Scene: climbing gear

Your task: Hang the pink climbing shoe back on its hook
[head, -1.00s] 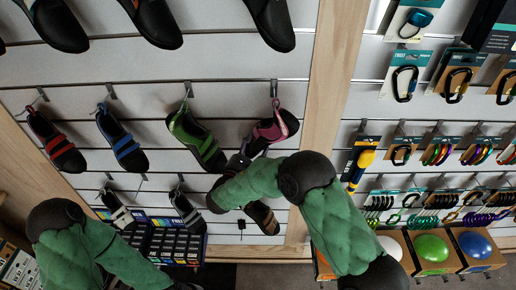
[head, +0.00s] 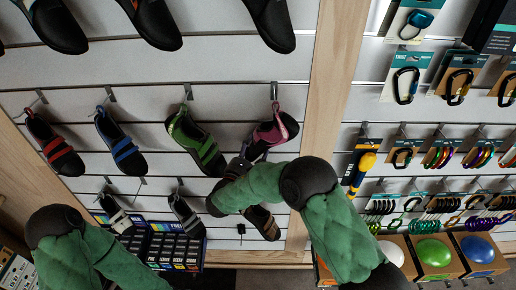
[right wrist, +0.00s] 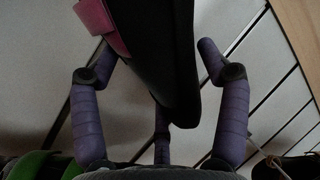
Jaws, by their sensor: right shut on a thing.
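The pink climbing shoe (head: 276,130), pink and black with a pull loop at its top, is upright and slightly tilted in the head view. Its loop is right by the front of a metal hook (head: 274,90); I cannot tell whether it is around the hook. My right gripper (head: 238,168) is shut on the shoe's lower part, mostly behind my green forearm. In the right wrist view, the shoe's black body (right wrist: 160,50) runs between the purple fingers of my right gripper (right wrist: 160,100). My left arm shows at lower left, but its gripper is out of view.
A green shoe (head: 197,140) hangs close to the left, then a blue shoe (head: 122,145) and a red shoe (head: 55,145). A brown shoe (head: 262,222) hangs just below. A wooden post (head: 325,90) stands to the right, with carabiners beyond it.

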